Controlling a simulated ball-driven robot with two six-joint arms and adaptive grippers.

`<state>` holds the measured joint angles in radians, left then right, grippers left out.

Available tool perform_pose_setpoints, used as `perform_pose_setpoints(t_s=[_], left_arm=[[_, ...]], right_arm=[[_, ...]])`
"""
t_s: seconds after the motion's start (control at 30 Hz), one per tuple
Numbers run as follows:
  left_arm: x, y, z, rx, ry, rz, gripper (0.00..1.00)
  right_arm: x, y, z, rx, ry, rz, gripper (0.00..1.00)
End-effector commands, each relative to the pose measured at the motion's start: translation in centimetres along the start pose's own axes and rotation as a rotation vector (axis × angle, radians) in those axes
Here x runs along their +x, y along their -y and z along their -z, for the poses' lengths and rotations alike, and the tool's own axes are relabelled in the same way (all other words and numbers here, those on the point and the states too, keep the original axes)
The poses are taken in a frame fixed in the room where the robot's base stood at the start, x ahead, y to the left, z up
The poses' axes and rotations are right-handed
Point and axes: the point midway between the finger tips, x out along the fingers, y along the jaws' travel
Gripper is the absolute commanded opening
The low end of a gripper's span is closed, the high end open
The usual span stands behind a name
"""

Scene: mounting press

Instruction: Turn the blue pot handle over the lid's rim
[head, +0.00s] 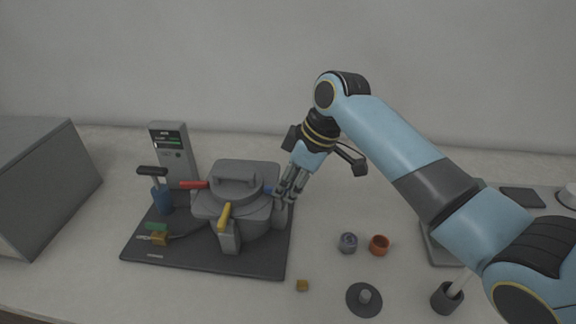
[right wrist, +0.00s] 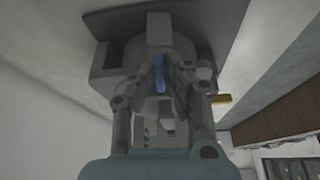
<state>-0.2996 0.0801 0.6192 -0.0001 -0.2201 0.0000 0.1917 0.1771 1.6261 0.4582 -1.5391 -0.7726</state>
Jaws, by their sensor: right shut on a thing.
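The grey pot (head: 243,213) stands on a dark mat with its grey lid (head: 236,178) on top. The blue handle (head: 268,191) is at the lid's right side, mostly hidden by my right gripper (head: 284,195). In the right wrist view the blue handle (right wrist: 159,74) lies between the fingers of my right gripper (right wrist: 168,80), which is shut on it. A red handle (head: 194,184) points left from the lid. A yellow handle (head: 224,215) lies at the front; it also shows in the right wrist view (right wrist: 221,99). My left gripper is not in view.
A large grey box (head: 45,185) fills the far left.

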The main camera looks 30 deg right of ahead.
Motion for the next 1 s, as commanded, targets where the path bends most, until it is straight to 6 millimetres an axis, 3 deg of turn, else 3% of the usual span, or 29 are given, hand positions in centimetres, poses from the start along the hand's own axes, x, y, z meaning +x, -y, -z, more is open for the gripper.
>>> perform_pose_setpoints(t_s=[0.37,0.4,0.57,0.87,1.0], left_arm=[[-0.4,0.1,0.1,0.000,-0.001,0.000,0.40],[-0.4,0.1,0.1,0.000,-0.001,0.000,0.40],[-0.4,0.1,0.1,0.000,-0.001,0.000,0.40],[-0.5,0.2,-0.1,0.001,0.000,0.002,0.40],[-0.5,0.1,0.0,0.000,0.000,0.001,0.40]], right_arm=[[0.0,0.0,0.1,0.026,-0.004,-0.014,0.00],[0.0,0.0,0.1,0.026,-0.004,-0.014,0.14],[0.0,0.0,0.1,0.026,-0.003,-0.014,0.34],[-0.2,0.0,0.1,0.025,-0.003,-0.014,0.35],[-1.8,-0.1,0.0,0.024,-0.003,-0.016,0.35]])
